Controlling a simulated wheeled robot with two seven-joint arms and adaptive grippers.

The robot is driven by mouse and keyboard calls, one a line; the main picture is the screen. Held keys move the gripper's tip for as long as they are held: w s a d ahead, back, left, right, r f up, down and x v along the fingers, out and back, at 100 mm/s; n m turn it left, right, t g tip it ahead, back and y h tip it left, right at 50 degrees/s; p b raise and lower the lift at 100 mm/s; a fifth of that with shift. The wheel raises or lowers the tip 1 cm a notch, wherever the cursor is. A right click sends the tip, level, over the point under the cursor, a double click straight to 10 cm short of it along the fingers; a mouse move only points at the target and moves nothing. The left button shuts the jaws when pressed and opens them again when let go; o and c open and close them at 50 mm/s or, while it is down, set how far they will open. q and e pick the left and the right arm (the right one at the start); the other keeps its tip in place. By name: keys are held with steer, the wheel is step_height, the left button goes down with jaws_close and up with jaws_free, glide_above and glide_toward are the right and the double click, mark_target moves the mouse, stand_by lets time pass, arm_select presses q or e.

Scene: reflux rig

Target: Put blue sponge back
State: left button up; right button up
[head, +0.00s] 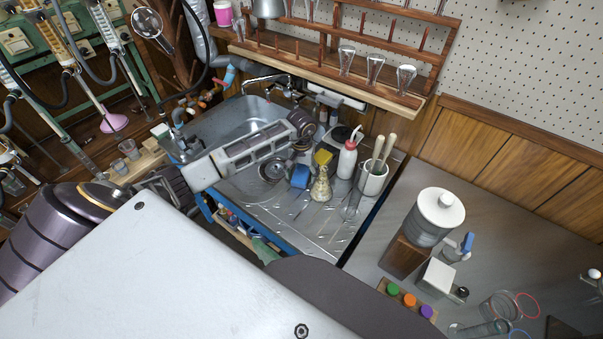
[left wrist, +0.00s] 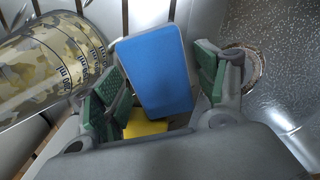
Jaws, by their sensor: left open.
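In the left wrist view the gripper (left wrist: 160,82) is open, with green-padded fingers on either side of the blue sponge (left wrist: 155,75). I see gaps beside the sponge; contact is not clear. The yellow sponge (left wrist: 146,127) shows below it. My right gripper is not in view.
A white wash bottle (head: 347,160) and a brush holder (head: 373,180) stand to the right. The sink (head: 225,120) is behind, under a wooden rack (head: 330,72).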

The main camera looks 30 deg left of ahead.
mark_target(302, 172)
arm_select(q)
step_height(302, 172, up, 10)
steer(key=shift+r, duration=0.95)
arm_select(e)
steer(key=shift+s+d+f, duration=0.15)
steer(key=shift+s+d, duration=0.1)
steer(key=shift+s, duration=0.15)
